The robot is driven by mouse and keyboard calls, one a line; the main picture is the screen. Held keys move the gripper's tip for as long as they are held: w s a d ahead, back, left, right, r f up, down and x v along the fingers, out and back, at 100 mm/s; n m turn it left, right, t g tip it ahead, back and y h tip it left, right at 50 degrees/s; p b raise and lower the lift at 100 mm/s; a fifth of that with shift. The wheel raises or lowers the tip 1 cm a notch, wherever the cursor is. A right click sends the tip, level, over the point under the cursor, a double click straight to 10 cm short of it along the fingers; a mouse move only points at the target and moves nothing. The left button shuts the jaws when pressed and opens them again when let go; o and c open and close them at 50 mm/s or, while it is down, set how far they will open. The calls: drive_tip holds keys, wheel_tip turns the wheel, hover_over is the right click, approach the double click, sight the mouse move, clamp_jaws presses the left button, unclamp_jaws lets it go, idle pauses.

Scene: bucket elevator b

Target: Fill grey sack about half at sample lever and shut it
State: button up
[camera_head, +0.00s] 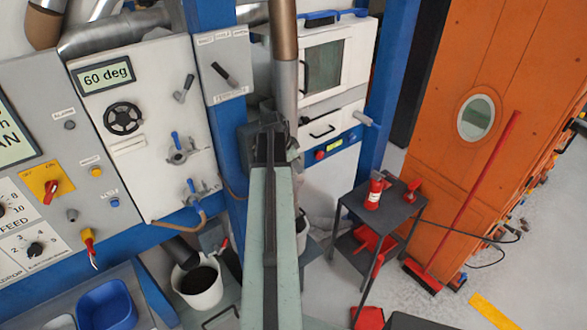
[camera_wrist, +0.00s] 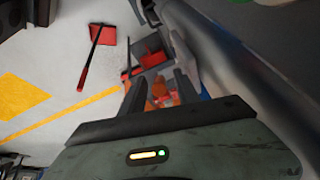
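I cannot make out a grey sack in either view. No lever can be read as the sample lever. A dark-handled lever (camera_head: 224,75) sits on the narrow labelled panel on the blue post. Two blue-handled valves, an upper one (camera_head: 178,148) and a lower one (camera_head: 195,188), are on the white panel to its left. My gripper (camera_head: 270,142) is in front of the machine, right of these, at the far end of my arm. In the wrist view my gripper (camera_wrist: 158,88) has its two dark fingers apart, with nothing visibly held between them.
A white bucket (camera_head: 198,291) with dark contents stands under a dark spout. A blue bin (camera_head: 107,306) is at lower left. A dark side table (camera_head: 378,215) carries a red item (camera_head: 374,193). A red broom (camera_head: 470,205) leans on the orange housing (camera_head: 490,100). Floor at right is partly clear.

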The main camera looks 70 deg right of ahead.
clamp_jaws()
idle(1.4)
